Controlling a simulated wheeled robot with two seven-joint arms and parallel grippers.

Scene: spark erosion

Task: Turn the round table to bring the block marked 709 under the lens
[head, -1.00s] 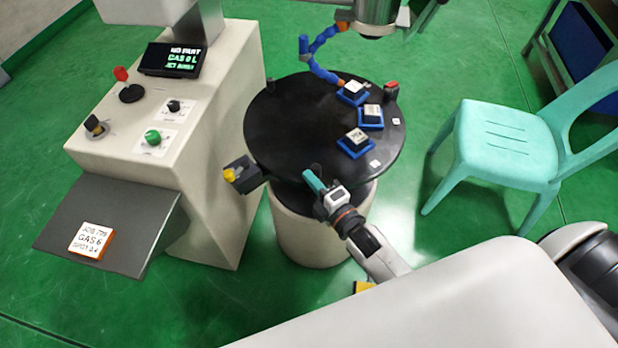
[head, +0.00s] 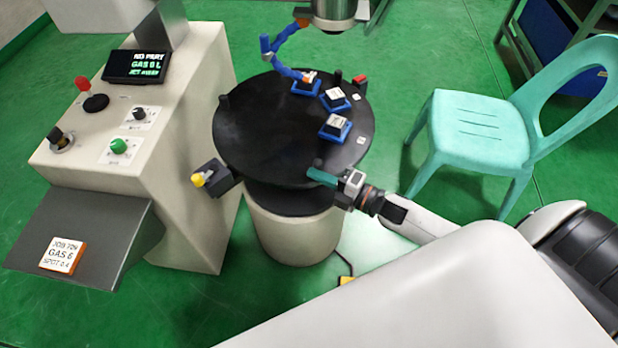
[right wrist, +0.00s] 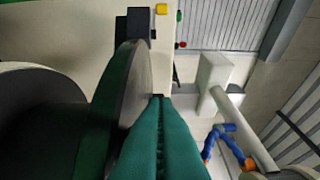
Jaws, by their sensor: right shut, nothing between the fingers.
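The round black table (head: 260,150) stands on a pale drum in the head view. Three blocks in blue holders sit on its right half: a back one (head: 306,84), a middle one (head: 335,98) and a front one (head: 334,127). Their marks are too small to read. The lens (head: 334,12) hangs over the table's back edge. My right gripper (head: 312,172) is shut and empty at the table's front right rim. In the right wrist view its green fingers (right wrist: 158,100) are together beside the table edge (right wrist: 128,85); contact is unclear. My left gripper is out of view.
A black box with a yellow knob (head: 200,179) is beside the table's front left. A blue jointed hose (head: 283,38) reaches over the table. A green chair (head: 470,130) stands right.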

